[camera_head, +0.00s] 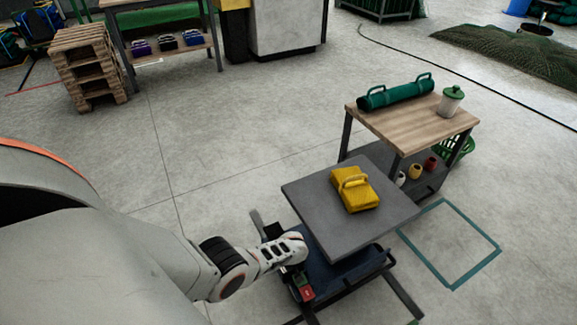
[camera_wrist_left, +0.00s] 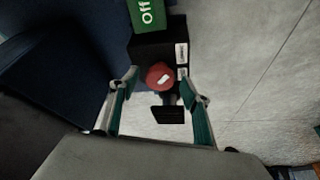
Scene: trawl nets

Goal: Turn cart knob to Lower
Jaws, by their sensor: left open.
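The cart (camera_head: 296,191) has a flat grey top with a yellow case (camera_head: 354,188) lying on it. In the left wrist view, the red cart knob (camera_wrist_left: 160,76) with a white mark sits on a black control box (camera_wrist_left: 152,45). Two small white labels (camera_wrist_left: 182,55) are beside it, too small to read. A green plate reading "Off" (camera_wrist_left: 150,13) is at the box's far end. My left gripper (camera_wrist_left: 161,77) is open, one finger on each side of the knob, apart from it in this view. In the head view my wrist hides most of the fingers. My right gripper is not in view.
A teal square outline (camera_head: 447,283) marks the floor to the right. Stacked pallets (camera_head: 88,68) are far left. The middle floor is clear.

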